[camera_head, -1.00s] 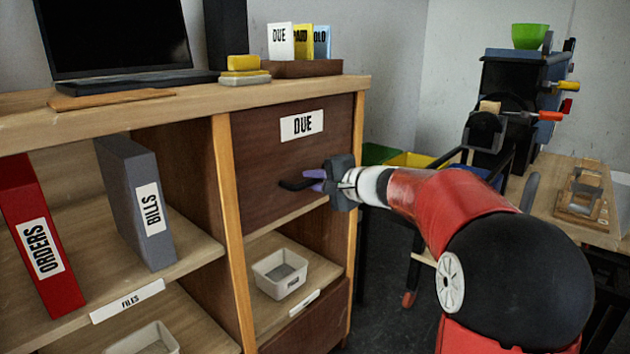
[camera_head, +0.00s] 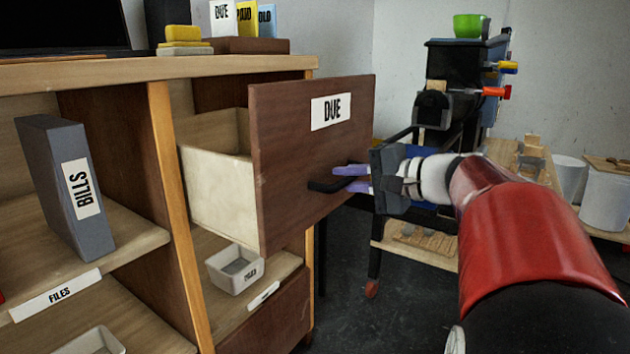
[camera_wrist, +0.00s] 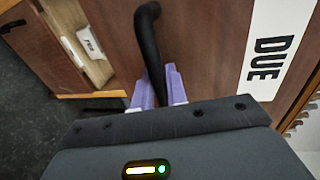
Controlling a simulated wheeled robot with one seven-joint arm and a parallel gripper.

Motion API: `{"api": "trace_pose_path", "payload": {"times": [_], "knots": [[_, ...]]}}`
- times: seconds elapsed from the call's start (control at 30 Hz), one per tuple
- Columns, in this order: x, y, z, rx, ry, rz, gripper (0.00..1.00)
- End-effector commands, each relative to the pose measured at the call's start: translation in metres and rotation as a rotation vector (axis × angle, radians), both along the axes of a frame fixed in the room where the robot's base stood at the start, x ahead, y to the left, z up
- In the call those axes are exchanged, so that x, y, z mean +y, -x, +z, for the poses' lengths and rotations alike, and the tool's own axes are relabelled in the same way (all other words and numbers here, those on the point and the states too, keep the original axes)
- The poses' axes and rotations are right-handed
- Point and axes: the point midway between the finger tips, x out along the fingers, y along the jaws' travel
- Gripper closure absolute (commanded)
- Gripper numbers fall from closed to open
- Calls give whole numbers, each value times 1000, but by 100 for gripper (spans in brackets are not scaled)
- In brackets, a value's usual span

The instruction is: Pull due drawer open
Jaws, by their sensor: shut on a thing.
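The DUE drawer (camera_head: 312,165) has a dark brown front with a white DUE label and stands well out of the cabinet, its pale side wall (camera_head: 215,195) showing. Its black handle (camera_head: 330,185) is on the front below the label. My gripper (camera_head: 352,178) has its purple fingers shut on the handle. In the wrist view the black handle (camera_wrist: 148,45) runs between the purple fingers (camera_wrist: 158,90), and the DUE label (camera_wrist: 265,45) is at the right. The inside of the drawer is mostly hidden behind its front.
A grey BILLS binder (camera_head: 65,185) stands on the left shelf. A white bin (camera_head: 236,268) sits on the shelf below the drawer. Dark floor lies clear in front of the cabinet.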

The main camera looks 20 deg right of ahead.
Motion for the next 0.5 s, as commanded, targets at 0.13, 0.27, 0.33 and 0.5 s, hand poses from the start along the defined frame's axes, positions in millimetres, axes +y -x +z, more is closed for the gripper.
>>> {"api": "trace_pose_path", "payload": {"times": [0.13, 0.27, 0.33, 0.5], "knots": [[-14, 19, -2, 2, 0, 0, 100], [-21, 28, -1, 3, -1, 1, 100], [-22, 31, -1, 2, -1, 2, 100], [-23, 32, -1, 3, 0, 3, 100]]}}
